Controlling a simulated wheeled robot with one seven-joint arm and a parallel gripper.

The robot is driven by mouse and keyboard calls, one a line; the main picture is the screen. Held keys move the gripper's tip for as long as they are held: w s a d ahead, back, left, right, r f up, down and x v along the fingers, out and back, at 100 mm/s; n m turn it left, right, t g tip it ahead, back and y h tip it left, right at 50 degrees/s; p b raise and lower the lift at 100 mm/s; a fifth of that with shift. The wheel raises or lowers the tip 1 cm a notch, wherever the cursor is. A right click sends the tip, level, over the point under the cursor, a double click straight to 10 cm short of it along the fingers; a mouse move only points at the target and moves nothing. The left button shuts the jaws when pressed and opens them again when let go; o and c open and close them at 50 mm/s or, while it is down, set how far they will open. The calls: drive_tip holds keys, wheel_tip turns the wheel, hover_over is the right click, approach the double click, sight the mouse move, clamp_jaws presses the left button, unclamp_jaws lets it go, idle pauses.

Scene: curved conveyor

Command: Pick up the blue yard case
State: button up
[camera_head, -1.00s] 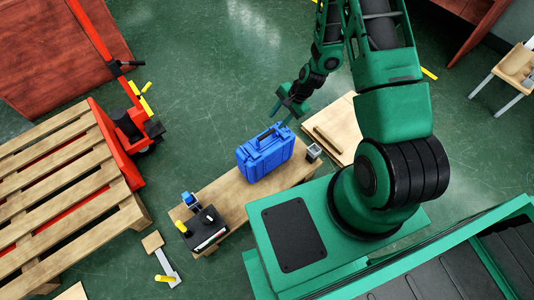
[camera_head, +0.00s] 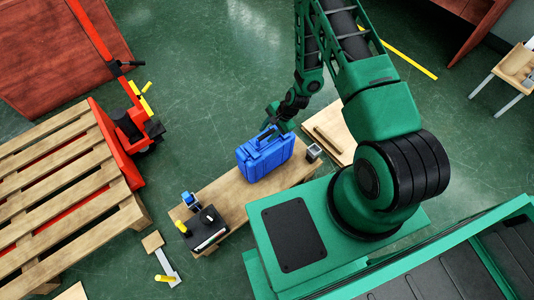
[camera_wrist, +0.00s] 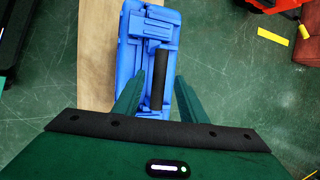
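The blue yard case (camera_head: 266,156) stands upright on a wooden bench, its dark handle on top. In the wrist view the case (camera_wrist: 136,35) lies beyond my fingers, with its black handle (camera_wrist: 160,78) running between them. My gripper (camera_head: 272,130) is at the top of the case in the head view. In the wrist view my gripper (camera_wrist: 153,95) is open, one green finger on each side of the handle. I cannot tell whether the fingers touch the case.
The wooden bench (camera_head: 228,190) also bears a black box (camera_head: 207,230), a small blue item (camera_head: 189,199) and a small grey block (camera_head: 314,151). A wooden pallet (camera_head: 60,190) on a red pallet jack (camera_head: 128,125) is at left. Green floor lies open behind the bench.

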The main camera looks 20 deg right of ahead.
drive_tip(key=shift+x, duration=1.1)
clamp_jaws()
drive_tip(key=shift+w+r, duration=0.1)
idle(0.5)
